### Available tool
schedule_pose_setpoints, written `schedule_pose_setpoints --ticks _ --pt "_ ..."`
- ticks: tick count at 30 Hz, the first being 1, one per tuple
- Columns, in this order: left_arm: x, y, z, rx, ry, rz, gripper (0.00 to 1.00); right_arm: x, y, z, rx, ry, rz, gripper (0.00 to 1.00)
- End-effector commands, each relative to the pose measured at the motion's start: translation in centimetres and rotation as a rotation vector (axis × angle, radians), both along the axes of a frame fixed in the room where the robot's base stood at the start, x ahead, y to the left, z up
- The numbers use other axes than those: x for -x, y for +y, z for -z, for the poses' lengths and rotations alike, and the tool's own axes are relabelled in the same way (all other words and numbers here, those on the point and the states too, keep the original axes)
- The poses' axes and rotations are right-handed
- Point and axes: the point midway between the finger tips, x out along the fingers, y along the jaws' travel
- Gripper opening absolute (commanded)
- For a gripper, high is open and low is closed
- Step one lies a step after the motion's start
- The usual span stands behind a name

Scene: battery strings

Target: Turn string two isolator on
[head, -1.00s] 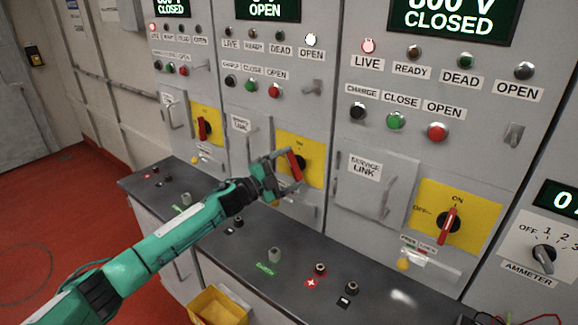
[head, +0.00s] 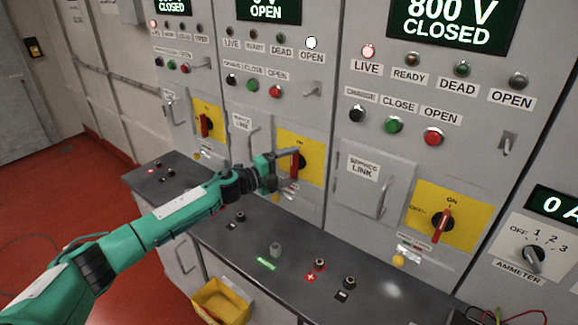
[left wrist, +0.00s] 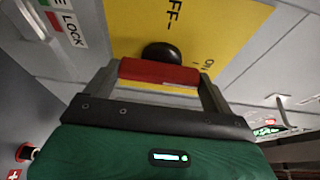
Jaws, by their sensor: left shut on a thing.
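The middle panel's isolator has a red handle (head: 294,165) on a yellow plate (head: 314,150). The handle stands about upright in the head view. My left gripper (head: 296,158) is shut on this handle. In the left wrist view the red handle (left wrist: 158,73) lies between the fingers, with the black knob (left wrist: 161,52) behind it. "OFF" and "ON" markings show on the yellow plate (left wrist: 205,25) there. The middle display (head: 268,10) ends in "OPEN", and the white lamp (head: 311,43) above its OPEN label is lit. My right gripper is out of view.
The right panel has a red isolator handle (head: 442,226) upright near ON, under a display reading 800 V CLOSED (head: 450,22). The left panel has a similar handle (head: 205,125). A grey bench (head: 235,250) with terminals runs below. A yellow bin (head: 220,302) stands on the floor.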

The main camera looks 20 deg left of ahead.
Motion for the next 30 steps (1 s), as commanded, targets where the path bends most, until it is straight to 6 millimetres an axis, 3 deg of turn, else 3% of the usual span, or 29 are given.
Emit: schedule_pose_setpoints --ticks 8,9,11,21,30 --pt "0.1 0.0 0.2 -0.006 0.0 0.002 0.64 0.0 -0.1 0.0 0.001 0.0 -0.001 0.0" --pt "0.1 0.0 0.2 -0.006 0.0 0.002 0.9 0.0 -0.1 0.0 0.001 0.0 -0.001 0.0" --pt "0.1 0.0 0.2 -0.006 0.0 0.002 1.0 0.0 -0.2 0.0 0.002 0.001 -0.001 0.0" --pt "0.5 0.6 0.3 -0.004 0.0 -0.001 1.0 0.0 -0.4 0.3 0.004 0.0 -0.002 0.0" --pt "4.2 3.9 0.5 -0.005 0.001 0.0 1.0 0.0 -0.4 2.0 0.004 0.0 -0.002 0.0"
